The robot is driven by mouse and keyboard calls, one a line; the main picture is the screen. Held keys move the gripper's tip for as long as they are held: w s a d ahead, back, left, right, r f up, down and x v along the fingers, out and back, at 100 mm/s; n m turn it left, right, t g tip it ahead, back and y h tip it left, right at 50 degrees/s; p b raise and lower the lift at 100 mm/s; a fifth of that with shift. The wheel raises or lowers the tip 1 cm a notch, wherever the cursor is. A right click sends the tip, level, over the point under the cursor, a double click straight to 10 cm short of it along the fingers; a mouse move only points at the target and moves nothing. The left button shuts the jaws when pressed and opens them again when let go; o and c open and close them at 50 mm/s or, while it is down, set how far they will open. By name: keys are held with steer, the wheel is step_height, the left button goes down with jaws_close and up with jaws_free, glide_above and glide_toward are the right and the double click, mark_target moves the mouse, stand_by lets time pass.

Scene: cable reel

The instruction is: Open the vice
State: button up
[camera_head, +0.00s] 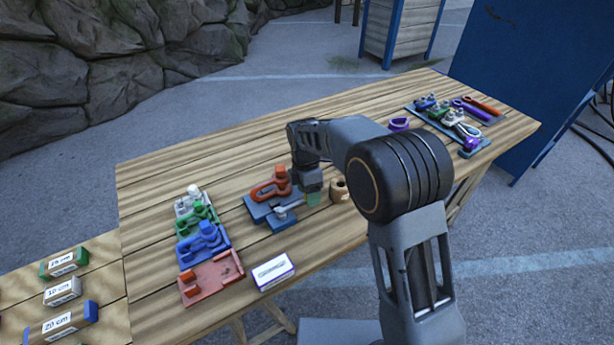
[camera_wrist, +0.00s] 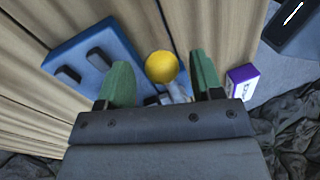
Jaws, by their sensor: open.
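The vice is most likely the blue fixture (camera_head: 283,222) at the middle of the table, with a red-orange part (camera_head: 271,187) on it and a grey lever (camera_head: 288,208) at its near side. In the wrist view, a blue plate (camera_wrist: 120,45) with two dark blocks lies to the left. My gripper (camera_head: 313,197) is beside the fixture's right side, pointing down. Its green fingers (camera_wrist: 161,62) are apart, with a round yellow knob (camera_wrist: 161,67) showing between them. A grey piece shows just below the knob, partly hidden by my gripper. I cannot tell whether the fingers touch the knob.
White, green, blue and red fixtures (camera_head: 213,277) stand in a row at the left. A labelled box (camera_head: 272,271) lies near the front edge. A tool tray (camera_head: 470,147) lies at the far right.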

step_height(320, 180, up, 13)
steer(key=w+a, duration=0.1)
steer(key=w, duration=0.1)
steer(key=shift+w, duration=0.15)
stand_by(0.5)
steer(key=f+m, duration=0.1)
steer(key=m, duration=0.2)
steer(key=s+d+f+m, duration=0.1)
steer(key=f+m, duration=0.1)
steer(key=m, duration=0.1)
steer(key=s+d+f+m, duration=0.1)
steer(key=m, duration=0.1)
steer(key=shift+f+m+t, duration=0.15)
steer(key=shift+m+t, duration=0.25)
steer(key=s+d+r+m+t, duration=0.2)
steer(key=s+d+m+t, duration=0.3)
steer(key=s+d+m, duration=0.8)
steer(key=shift+s+d+m+y, duration=0.4)
steer(key=shift+s+d, duration=1.75)
steer(key=shift+s, duration=0.15)
